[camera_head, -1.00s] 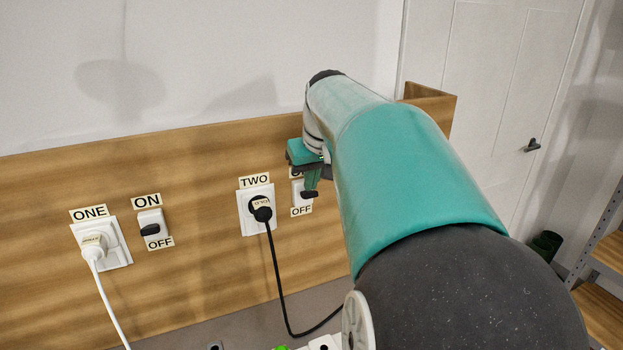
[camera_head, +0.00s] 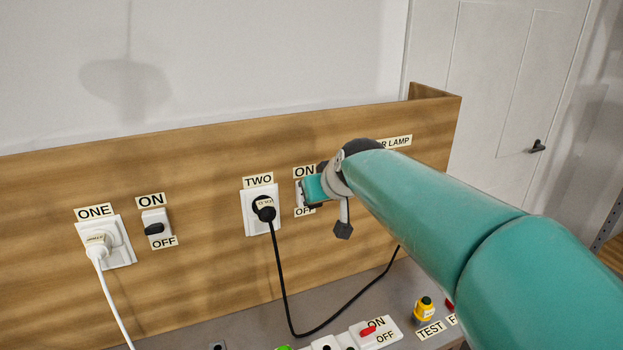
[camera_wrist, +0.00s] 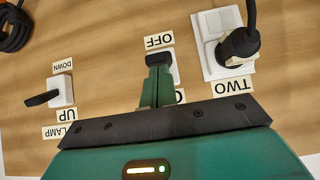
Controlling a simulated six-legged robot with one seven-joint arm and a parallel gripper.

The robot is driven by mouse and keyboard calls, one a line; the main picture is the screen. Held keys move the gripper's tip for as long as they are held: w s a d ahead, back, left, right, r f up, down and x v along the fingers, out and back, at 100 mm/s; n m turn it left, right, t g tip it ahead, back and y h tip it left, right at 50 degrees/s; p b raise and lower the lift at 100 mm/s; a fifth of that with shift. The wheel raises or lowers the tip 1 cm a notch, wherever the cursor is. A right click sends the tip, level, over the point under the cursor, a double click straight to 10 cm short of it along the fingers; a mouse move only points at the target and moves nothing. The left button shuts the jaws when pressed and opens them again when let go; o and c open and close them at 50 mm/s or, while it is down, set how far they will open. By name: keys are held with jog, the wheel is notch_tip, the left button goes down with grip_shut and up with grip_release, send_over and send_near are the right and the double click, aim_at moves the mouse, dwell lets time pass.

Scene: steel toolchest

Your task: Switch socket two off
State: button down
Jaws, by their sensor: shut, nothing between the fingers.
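Socket two (camera_head: 257,222) is a white plate with a black plug, under the TWO label. Its white switch (camera_head: 298,190) is just right of it, between the ON and OFF labels, and is mostly hidden by my gripper (camera_head: 309,189). In the wrist view, which is upside down, the switch (camera_wrist: 175,68) shows behind my gripper (camera_wrist: 157,62), with the OFF label above it and socket two (camera_wrist: 213,50) to the right. The fingers are shut and empty, at or very near the switch. Its lever is hidden, so its position and any contact cannot be told.
Socket one (camera_head: 118,240) with a white plug and its own switch (camera_head: 155,228) are at the left. A lamp switch (camera_wrist: 60,92) with a black lever is beside switch two. A black cable (camera_head: 282,285) hangs from socket two. A yellow and green button (camera_head: 424,310) stands on the bench.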

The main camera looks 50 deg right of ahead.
jog(key=shift+s+a+f+t+h, duration=0.15)
jog(key=shift+f+t+h, duration=0.25)
jog(key=shift+f+t, duration=0.4)
jog(key=shift+s+r, duration=0.1)
jog(key=shift+r, duration=0.1)
jog(key=shift+r, duration=0.7)
